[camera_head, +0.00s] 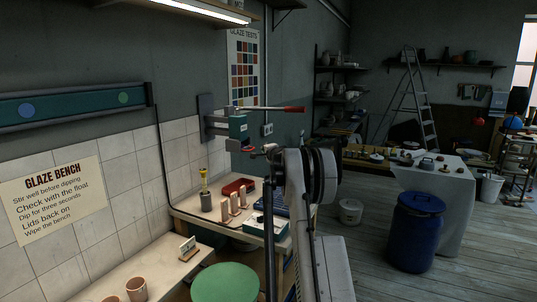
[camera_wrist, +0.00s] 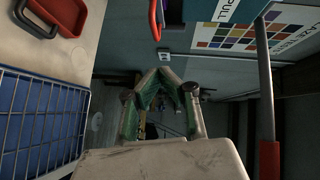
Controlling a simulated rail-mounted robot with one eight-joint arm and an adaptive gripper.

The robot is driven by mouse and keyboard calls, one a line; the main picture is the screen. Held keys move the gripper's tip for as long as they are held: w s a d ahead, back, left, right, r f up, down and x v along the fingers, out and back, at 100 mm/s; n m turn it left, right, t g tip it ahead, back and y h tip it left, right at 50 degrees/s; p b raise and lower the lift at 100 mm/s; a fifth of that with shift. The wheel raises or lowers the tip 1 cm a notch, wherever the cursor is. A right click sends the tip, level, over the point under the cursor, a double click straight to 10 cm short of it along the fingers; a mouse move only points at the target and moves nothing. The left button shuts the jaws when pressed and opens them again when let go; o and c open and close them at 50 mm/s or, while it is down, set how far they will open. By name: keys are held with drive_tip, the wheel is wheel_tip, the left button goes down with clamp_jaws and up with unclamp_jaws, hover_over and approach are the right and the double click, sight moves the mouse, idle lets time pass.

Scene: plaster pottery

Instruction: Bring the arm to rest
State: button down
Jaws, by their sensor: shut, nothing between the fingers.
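My gripper (camera_wrist: 163,77) shows in the wrist view with its green-lined fingers brought together and nothing between them. It is in the air and touches nothing that I can see. In the head view my arm stands upright near the middle, in front of the bench. The gripper end is hard to make out there. A teal wall-mounted device (camera_head: 238,128) with a long red-handled lever (camera_head: 293,109) is just left of and above the arm. The lever also shows at the right of the wrist view (camera_wrist: 268,110).
The bench holds a red tray (camera_head: 238,186), a blue wire rack (camera_wrist: 40,115) and a grey cup (camera_head: 206,201) with a yellow tool. A green round top (camera_head: 225,284) is in front.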

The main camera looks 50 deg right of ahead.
drive_tip(key=shift+v, duration=2.9)
